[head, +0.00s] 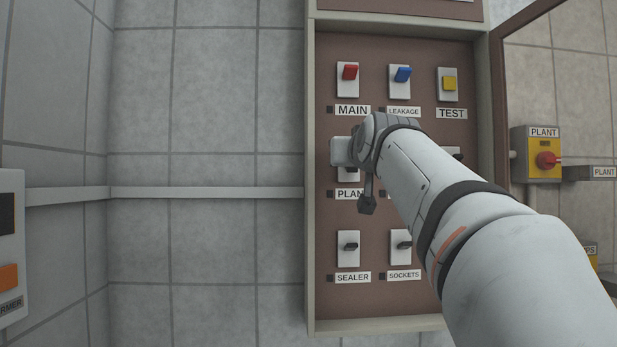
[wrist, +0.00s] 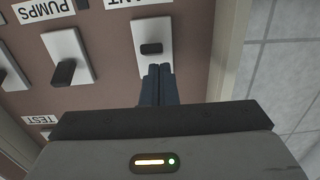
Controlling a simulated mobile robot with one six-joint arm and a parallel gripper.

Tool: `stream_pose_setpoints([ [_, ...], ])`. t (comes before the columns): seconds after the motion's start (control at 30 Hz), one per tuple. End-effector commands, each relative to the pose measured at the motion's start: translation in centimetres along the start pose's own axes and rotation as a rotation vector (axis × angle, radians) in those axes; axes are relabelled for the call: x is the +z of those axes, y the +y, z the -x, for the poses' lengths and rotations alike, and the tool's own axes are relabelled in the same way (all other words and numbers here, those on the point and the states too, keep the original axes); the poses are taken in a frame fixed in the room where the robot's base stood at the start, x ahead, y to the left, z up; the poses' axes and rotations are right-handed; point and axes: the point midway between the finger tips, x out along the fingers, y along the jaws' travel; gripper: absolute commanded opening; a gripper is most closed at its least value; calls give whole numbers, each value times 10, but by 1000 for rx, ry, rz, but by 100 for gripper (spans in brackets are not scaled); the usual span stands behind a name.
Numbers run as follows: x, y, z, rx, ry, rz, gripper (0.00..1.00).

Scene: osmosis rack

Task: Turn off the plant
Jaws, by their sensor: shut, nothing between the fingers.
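The PLANT switch on the brown panel shows in the wrist view as a pale plate with a dark toggle (wrist: 151,48). In the head view only the lower part of its plate (head: 349,176) shows, above a partly covered PLANT label (head: 349,194); my gripper hides its toggle. My gripper (wrist: 158,68) is shut and empty, its fingertips over the plate near the toggle; I cannot tell if they touch. A yellow box with a red rotary knob (head: 548,160), also labelled PLANT, is on the wall at the right.
The panel also has a red MAIN switch (head: 349,72), a blue LEAKAGE switch (head: 402,74), a yellow TEST button (head: 449,83), and SEALER (head: 350,246) and SOCKETS (head: 403,245) switches below. The PUMPS switch (wrist: 65,72) is beside PLANT. The tiled wall at left (head: 210,110) is mostly clear.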

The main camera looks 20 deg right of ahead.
Motion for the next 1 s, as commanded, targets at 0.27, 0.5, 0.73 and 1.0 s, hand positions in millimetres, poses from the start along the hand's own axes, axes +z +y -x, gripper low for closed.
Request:
stream_pose_setpoints([
  [0.27,-13,10,3,19,-1,0,0],
  [0.5,-43,1,20,5,3,2,0],
  [0.73,-25,-2,73,3,3,0,0],
  [1.0,-19,-3,107,2,1,1,0],
])
